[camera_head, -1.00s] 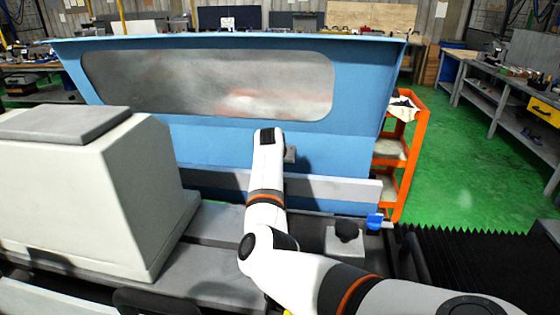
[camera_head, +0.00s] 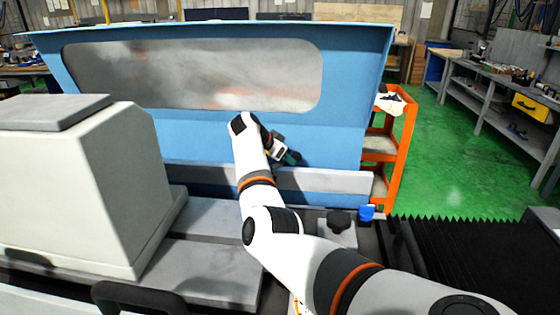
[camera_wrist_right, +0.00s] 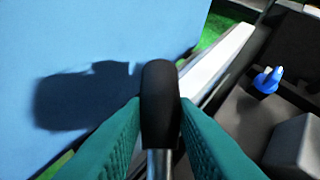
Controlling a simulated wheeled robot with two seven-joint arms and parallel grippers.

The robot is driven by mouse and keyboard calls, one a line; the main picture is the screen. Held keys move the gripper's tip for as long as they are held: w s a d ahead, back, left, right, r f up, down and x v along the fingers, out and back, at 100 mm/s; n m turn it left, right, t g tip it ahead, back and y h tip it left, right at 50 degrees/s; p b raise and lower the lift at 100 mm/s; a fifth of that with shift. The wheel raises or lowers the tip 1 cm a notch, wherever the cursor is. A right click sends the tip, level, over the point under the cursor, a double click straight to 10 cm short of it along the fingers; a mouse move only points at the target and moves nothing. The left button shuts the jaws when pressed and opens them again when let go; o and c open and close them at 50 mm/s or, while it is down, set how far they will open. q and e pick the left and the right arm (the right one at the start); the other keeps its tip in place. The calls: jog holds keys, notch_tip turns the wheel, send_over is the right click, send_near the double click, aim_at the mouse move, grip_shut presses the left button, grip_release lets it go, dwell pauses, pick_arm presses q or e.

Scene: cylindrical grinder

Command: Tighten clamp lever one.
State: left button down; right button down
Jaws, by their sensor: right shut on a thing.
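My right gripper (camera_head: 291,158) shows in the head view in front of the blue enclosure panel, its teal fingertips small and partly hidden by my wrist. In the right wrist view its two teal fingers (camera_wrist_right: 160,122) press from both sides on a black rounded handle on a bare metal rod. I take this handle as the clamp lever (camera_wrist_right: 160,84). The rod's lower end runs out of the picture, so its mount is hidden. The lever cannot be made out in the head view. My left gripper is not in view.
A blue part (camera_head: 367,212) and a black knob (camera_head: 340,221) sit on the machine bed right of my arm. The pale grinder housing (camera_head: 75,185) stands at the left. The blue enclosure (camera_head: 200,135) closes off the back. An orange cart (camera_head: 401,150) stands behind at the right.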

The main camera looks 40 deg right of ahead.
jog(key=shift+s+a+f+m+g+y+b, duration=0.1)
jog(key=shift+s+a+m+g+y+b, duration=0.3)
jog(key=shift+s+m+g+b, duration=0.55)
jog(key=shift+s+a+r+m+g+y+b, duration=0.1)
jog(key=shift+s+a+m+g+y+b, duration=0.15)
jog(key=shift+s+m+g+y+b, duration=0.75)
jog(key=shift+s+a+f+m+g+h, duration=0.1)
jog(key=shift+s+a+m+g+h, duration=0.35)
jog(key=shift+m, duration=1.1)
jog(key=shift+a+m+g+y, duration=0.1)
jog(key=shift+m+g+y, duration=0.2)
jog(key=shift+y, duration=0.05)
jog(key=c, duration=1.3)
grip_release()
jog(key=shift+w, duration=0.1)
jog(key=shift+o, duration=0.7)
